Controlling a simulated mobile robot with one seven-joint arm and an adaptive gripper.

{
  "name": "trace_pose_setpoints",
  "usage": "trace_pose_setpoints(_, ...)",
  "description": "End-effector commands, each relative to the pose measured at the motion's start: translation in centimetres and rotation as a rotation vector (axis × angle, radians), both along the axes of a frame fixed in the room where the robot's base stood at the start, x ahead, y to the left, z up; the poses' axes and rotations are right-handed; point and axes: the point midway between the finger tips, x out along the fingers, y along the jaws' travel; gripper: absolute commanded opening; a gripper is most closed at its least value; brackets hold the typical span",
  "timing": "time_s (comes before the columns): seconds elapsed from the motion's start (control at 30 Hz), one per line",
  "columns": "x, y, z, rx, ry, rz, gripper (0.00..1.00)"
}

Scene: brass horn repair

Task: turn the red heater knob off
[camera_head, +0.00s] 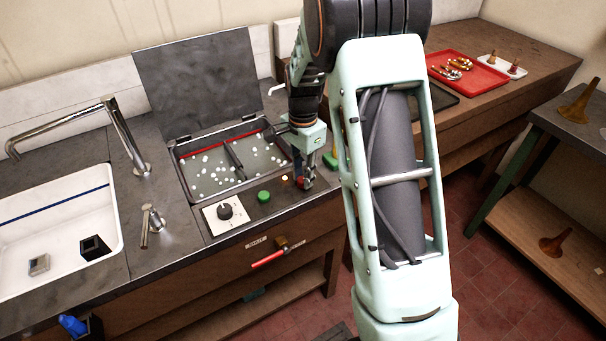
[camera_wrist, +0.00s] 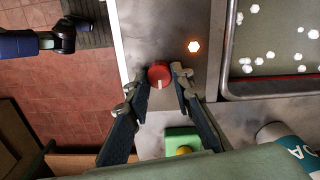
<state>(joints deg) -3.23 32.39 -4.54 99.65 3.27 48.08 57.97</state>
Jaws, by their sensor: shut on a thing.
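The red heater knob (camera_wrist: 159,73) is on the grey panel in the wrist view, with a pale pointer line towards the picture's bottom. My gripper (camera_wrist: 160,80) has one fingertip on each side of the knob and is shut on it. In the head view my gripper (camera_head: 303,180) points down at the panel's right end and mostly hides the knob. A small lamp (camera_wrist: 194,46) beside the knob glows orange; it also shows in the head view (camera_head: 285,180).
The open basin (camera_head: 205,180) with white floating bits lies behind the panel. A black dial (camera_head: 225,211) and green button (camera_head: 264,196) are left of my gripper. A red-handled valve (camera_head: 268,259) is on the front below. A green block (camera_wrist: 183,139) lies near the knob.

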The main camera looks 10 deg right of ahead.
Motion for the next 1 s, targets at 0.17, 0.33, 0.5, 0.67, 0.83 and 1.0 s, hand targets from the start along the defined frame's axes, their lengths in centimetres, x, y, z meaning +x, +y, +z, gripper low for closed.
trace_pose_setpoints(0.17,0.00,-0.01,0.03,0.000,0.000,0.002,0.00)
trace_pose_setpoints(0.33,0.02,0.00,0.02,0.000,-0.001,0.027,0.00)
trace_pose_setpoints(0.5,0.05,0.05,0.00,0.001,-0.001,0.101,0.00)
trace_pose_setpoints(0.67,0.08,0.04,-0.01,0.001,-0.001,0.217,0.00)
trace_pose_setpoints(0.83,0.10,0.06,0.01,0.001,-0.001,0.374,0.00)
trace_pose_setpoints(1.0,0.14,0.10,0.03,0.000,-0.002,0.537,0.00)
